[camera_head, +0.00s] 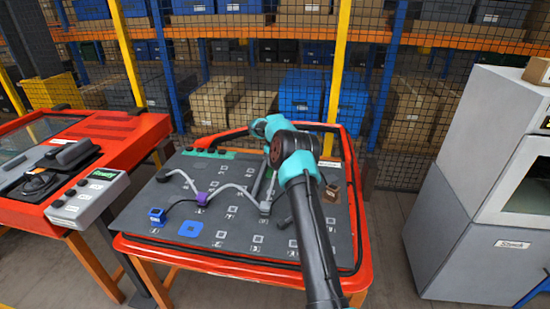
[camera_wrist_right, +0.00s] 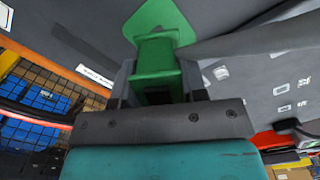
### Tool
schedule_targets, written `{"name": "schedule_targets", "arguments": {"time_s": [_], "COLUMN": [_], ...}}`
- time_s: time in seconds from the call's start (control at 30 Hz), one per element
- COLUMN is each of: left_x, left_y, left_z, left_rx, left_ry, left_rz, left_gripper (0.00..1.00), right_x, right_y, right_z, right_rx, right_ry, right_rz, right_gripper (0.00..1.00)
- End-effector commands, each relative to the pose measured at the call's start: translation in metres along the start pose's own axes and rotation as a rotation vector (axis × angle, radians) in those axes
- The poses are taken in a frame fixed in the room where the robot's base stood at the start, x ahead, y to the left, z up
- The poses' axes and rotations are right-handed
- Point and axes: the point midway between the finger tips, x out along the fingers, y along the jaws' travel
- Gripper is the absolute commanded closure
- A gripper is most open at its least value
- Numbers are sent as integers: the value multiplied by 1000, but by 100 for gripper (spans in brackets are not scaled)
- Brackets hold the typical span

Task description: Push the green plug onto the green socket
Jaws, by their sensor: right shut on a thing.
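In the right wrist view my right gripper (camera_wrist_right: 157,82) is shut on the green plug (camera_wrist_right: 158,62), which sits between its two dark fingers. Just beyond the plug is a flat green plate (camera_wrist_right: 176,18), which looks like the green socket. The plug overlaps it in the picture; I cannot tell whether they touch or how deep the plug sits. In the head view my right arm reaches over the red-rimmed table to its back part, and its wrist hides the fingertips, plug and socket. My left gripper is not in view.
A dark board (camera_head: 130,218) carries a blue plug (camera_head: 157,215), a blue square (camera_head: 190,229), a purple clip (camera_head: 202,198) on a grey cable, and a brown block (camera_head: 332,193). A red console (camera_head: 110,128) stands left, a grey machine (camera_head: 470,200) right. Mesh fencing stands behind.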

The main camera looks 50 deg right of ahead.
Motion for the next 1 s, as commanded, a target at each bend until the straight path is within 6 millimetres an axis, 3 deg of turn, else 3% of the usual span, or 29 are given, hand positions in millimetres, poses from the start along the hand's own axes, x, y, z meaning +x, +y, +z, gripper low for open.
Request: {"name": "schedule_targets", "arguments": {"time_s": [0.23, 1.0], "left_x": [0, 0], "left_y": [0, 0], "left_z": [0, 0], "left_rx": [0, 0], "left_ry": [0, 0], "left_rz": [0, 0], "left_gripper": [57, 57], "right_x": [15, 17], "right_y": [0, 0], "right_z": [0, 0], "right_rx": [0, 0], "right_ry": [-1, 0], "right_rz": [0, 0], "right_gripper": [100, 100]}}
